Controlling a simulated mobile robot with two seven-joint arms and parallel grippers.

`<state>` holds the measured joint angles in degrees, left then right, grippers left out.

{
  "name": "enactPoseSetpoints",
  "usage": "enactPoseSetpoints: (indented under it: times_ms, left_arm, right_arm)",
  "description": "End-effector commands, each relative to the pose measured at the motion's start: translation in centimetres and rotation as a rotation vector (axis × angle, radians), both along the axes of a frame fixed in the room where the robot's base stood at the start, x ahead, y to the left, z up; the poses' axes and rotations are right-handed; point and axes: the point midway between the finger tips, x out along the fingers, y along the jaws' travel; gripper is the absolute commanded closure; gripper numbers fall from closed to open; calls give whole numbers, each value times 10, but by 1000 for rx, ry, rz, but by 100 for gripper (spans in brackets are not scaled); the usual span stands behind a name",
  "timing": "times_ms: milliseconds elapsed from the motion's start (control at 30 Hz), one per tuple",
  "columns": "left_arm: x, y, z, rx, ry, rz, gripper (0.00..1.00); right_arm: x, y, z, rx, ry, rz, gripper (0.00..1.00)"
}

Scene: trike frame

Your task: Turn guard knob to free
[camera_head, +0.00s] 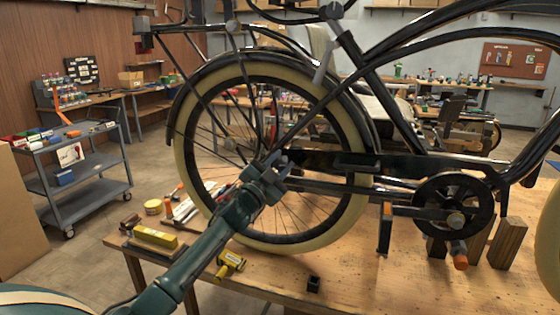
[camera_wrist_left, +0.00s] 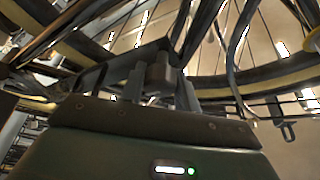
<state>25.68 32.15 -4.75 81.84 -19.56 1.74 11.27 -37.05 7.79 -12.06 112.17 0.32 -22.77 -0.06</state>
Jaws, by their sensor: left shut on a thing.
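My left gripper (camera_head: 280,165) reaches in from the lower left to the rear hub of the dark trike frame (camera_head: 400,95). In the left wrist view, the fingers (camera_wrist_left: 160,90) are closed around a small dark block-like part, which looks like the guard knob (camera_wrist_left: 160,68). In the head view the gripper hides this knob. The dark chain guard (camera_head: 335,160) runs right from the gripper toward the chainring (camera_head: 453,207). The knob's turn position cannot be read. My right gripper is not in view.
The rear wheel (camera_head: 357,205), with cream tyre and thin spokes, surrounds the gripper closely. On the wooden bench (camera_head: 340,280) lie a yellow box (camera_head: 155,235), a yellow tool (camera_head: 230,262) and a small black block (camera_head: 314,284). Wooden blocks (camera_head: 507,243) stand at the right.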

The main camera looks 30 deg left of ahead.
Motion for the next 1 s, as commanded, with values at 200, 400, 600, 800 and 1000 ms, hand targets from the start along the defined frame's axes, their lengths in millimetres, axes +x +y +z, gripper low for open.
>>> enactPoseSetpoints:
  times_ms: [200,400,600,800,1000]
  left_arm:
    - [0,1,2,85,18,1,91]
    - [0,0,1,117,26,1,91]
    - [0,0,1,124,27,1,91]
    - [0,0,1,123,27,2,91]
    - [0,0,1,122,27,1,54]
  right_arm:
    - [-3,-2,-2,-8,10,6,64]
    - [-3,-2,-1,-9,10,8,64]
    - [-3,-1,-1,-9,9,9,64]
    - [-3,-1,-1,-8,8,9,64]
    - [-3,-1,0,-8,8,10,64]
